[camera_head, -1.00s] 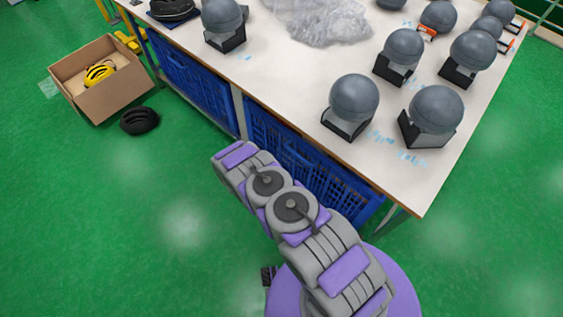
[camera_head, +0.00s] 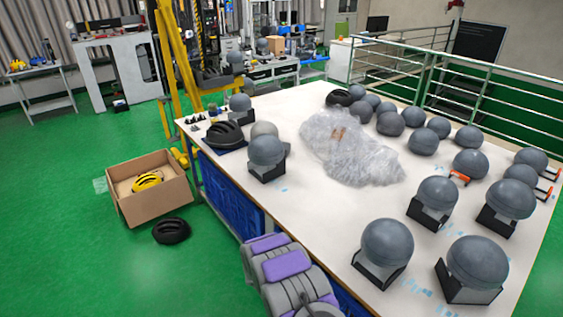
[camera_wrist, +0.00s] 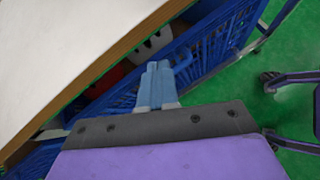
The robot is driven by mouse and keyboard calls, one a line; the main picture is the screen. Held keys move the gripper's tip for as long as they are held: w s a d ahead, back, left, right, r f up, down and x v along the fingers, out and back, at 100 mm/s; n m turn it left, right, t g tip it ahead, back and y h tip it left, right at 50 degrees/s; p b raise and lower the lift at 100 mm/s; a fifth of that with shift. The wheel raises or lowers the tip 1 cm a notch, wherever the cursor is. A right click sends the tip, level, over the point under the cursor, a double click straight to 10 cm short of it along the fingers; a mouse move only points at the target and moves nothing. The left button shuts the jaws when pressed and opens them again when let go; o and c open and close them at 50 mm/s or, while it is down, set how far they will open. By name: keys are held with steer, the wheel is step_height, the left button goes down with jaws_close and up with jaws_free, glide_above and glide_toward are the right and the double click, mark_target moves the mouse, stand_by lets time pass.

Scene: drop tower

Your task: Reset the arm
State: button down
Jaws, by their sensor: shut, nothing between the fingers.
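My arm shows in the head view at the bottom centre, in grey and purple, beside the table's near side. My gripper (camera_wrist: 157,84) is in the wrist view, with its two blue-grey fingers pressed together and nothing between them. The fingers point toward the blue crates (camera_wrist: 215,45) under the white table (camera_wrist: 60,40). The gripper's fingers do not show in the head view.
Grey head forms (camera_head: 387,243) on black stands fill the table's near right. Crumpled clear plastic (camera_head: 350,145) lies mid-table. A cardboard box (camera_head: 153,197) with a yellow helmet (camera_head: 147,181) and a black helmet (camera_head: 171,231) are on the floor.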

steer(key=s+d+r+m+g+y, duration=0.1)
steer(key=s+d+r+m+g, duration=0.25)
steer(key=r, duration=0.55)
steer(key=s+d+r+m, duration=0.2)
steer(key=s+r+m, duration=0.3)
steer(key=r, duration=0.4)
steer(key=s+d+r+m+g+y, duration=0.1)
steer(key=s+d+r+m+g, duration=0.15)
steer(key=s+r, duration=0.5)
steer(key=s+a+r+m+y, duration=0.2)
steer(key=s+r+m, duration=0.1)
steer(key=s, duration=0.6)
steer(key=s+a+r+m+y, duration=0.2)
steer(key=s+r, duration=0.3)
steer(key=s, duration=0.4)
steer(key=s+a+r+m+y, duration=0.2)
steer(key=s+r, duration=0.3)
steer(key=s, duration=0.4)
steer(key=shift+s+m+y, duration=0.35)
steer(key=shift+m+y, duration=0.45)
steer(key=shift+m, duration=0.1)
steer(key=shift+r, duration=0.1)
